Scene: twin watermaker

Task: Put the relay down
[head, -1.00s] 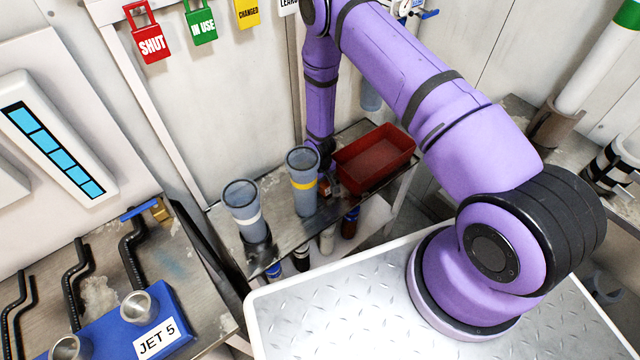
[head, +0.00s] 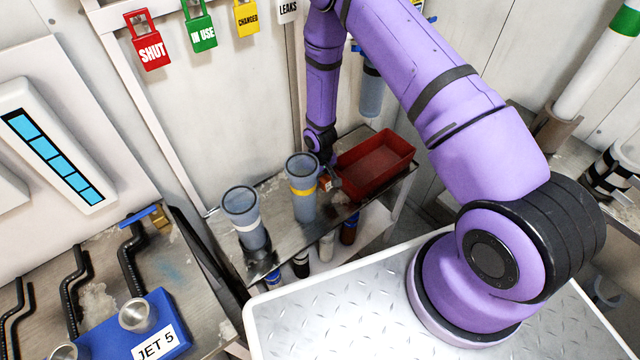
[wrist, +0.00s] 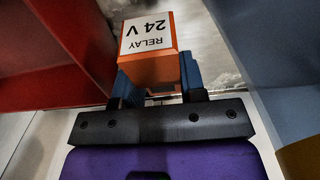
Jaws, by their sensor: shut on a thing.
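The relay (wrist: 150,62) is a small orange box with a white top label reading "RELAY 24 V". In the wrist view it sits between the blue fingers of my gripper (wrist: 158,82), which is shut on it. In the head view the relay (head: 325,184) is small, over the metal shelf (head: 275,197), between the yellow-banded grey cup and the red tray. My gripper (head: 327,174) is partly hidden there. I cannot tell whether the relay touches the shelf.
The red tray (head: 403,152) stands right of the relay. The yellow-banded cup (head: 303,205) stands close on its left, with a white-banded cup (head: 242,208) further left. Bottles (head: 349,228) stand below the shelf. A blue JET 5 block (head: 180,318) is at lower left.

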